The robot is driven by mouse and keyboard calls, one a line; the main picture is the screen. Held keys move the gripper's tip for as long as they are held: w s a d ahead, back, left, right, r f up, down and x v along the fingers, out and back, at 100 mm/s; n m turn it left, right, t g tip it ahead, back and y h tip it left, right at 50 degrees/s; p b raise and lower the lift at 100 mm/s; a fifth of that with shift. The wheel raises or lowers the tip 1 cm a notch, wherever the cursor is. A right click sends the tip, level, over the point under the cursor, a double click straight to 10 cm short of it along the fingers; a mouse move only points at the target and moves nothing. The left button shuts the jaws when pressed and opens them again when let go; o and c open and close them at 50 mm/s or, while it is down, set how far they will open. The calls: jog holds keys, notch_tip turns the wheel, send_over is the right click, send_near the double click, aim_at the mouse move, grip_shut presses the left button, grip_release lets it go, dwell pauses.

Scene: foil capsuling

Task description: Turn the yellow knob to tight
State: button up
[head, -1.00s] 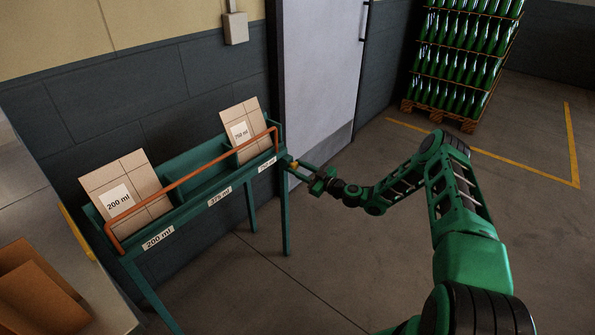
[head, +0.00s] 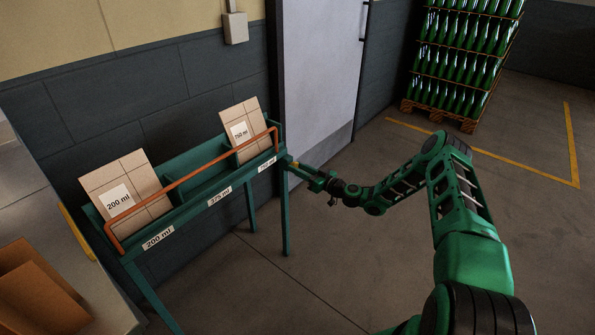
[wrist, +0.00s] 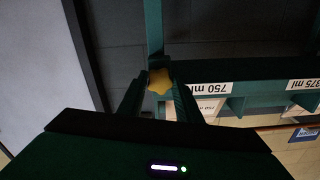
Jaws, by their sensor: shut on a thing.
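The yellow knob (wrist: 160,80) is on the end of the green rack, beside the 750 ml label; it looks star-shaped in the wrist view. My gripper (wrist: 158,92) is shut on it, one finger on each side. In the head view my gripper (head: 297,165) reaches the rack's right end, and only a bit of yellow shows between the fingers. The knob's tightness cannot be seen.
The green rack (head: 185,208) holds cartons in the 200 ml and 750 ml bays; the 375 ml bay looks empty. An orange rail (head: 190,178) runs along its front. A bottle pallet (head: 440,116) stands at the back right. The floor right of the rack is clear.

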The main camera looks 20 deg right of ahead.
jog(key=m, duration=0.7)
jog(key=shift+w+d, duration=0.15)
jog(key=shift+d, duration=0.1)
jog(key=m, duration=0.4)
jog(key=shift+d, duration=0.1)
jog(key=m, duration=0.4)
jog(key=shift+d+m, duration=0.1)
jog(key=shift+m, duration=0.2)
jog(key=m, duration=0.3)
jog(key=shift+f+m, duration=0.15)
jog(key=shift+m, duration=0.15)
jog(key=m, duration=0.3)
jog(key=shift+m, duration=0.3)
jog(key=shift+c, duration=0.2)
jog(key=shift+o, duration=0.2)
jog(key=m, duration=0.3)
jog(key=shift+f+m, duration=0.1)
jog(key=shift+m, duration=2)
